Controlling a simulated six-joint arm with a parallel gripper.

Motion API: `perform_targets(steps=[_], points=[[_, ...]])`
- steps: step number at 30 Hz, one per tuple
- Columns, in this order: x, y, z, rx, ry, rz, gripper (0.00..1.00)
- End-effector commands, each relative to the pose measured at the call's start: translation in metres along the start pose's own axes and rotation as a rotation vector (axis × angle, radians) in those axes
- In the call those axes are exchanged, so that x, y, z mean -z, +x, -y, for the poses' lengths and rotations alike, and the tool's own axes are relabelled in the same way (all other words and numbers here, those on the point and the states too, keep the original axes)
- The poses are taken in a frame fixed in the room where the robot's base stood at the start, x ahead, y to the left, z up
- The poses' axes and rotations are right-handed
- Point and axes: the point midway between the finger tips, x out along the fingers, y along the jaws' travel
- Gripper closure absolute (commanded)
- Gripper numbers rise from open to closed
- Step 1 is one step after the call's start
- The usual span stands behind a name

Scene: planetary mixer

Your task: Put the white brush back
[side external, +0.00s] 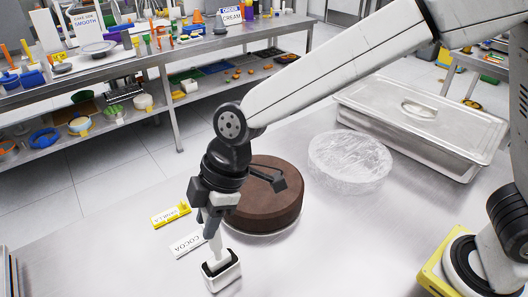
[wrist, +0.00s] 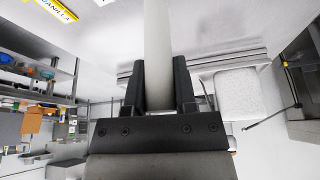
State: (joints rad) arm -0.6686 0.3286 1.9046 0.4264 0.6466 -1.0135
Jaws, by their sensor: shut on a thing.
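My gripper (side external: 211,230) points down at the front of the steel table, left of the brown cake. It is shut on the white brush (side external: 216,252), which hangs below the fingers. The brush's lower end meets the dark opening of a small white holder (side external: 223,281) on the table. I cannot tell how deep it sits, and the bristles are hidden. In the wrist view, the brush's white handle (wrist: 158,45) runs between the two dark fingers of my gripper (wrist: 159,85).
The brown round cake (side external: 265,198) stands close to the right. A white COCOA card (side external: 187,244) and a yellow VANILLA card (side external: 171,215) lie to the left. A clear round disc (side external: 350,160) and a lidded steel pan (side external: 425,115) are further back.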

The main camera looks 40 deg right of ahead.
Motion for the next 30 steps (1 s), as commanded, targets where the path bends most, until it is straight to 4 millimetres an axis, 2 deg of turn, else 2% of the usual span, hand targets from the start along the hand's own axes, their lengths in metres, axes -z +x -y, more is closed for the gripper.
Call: perform_targets(steps=[4,17,18,21,30], points=[[-0.0041,0.0095,-0.0001,-0.001,0.0,0.001,1.0],[-0.0053,0.0126,0.0,0.0,0.0,0.0,1.0],[-0.0053,0.0125,0.0,0.0,0.0,0.0,0.56],[-0.0052,0.0124,0.0,0.0,0.0,0.0,0.3],[-0.0051,0.0121,0.0,-0.001,0.0,0.0,0.3]])
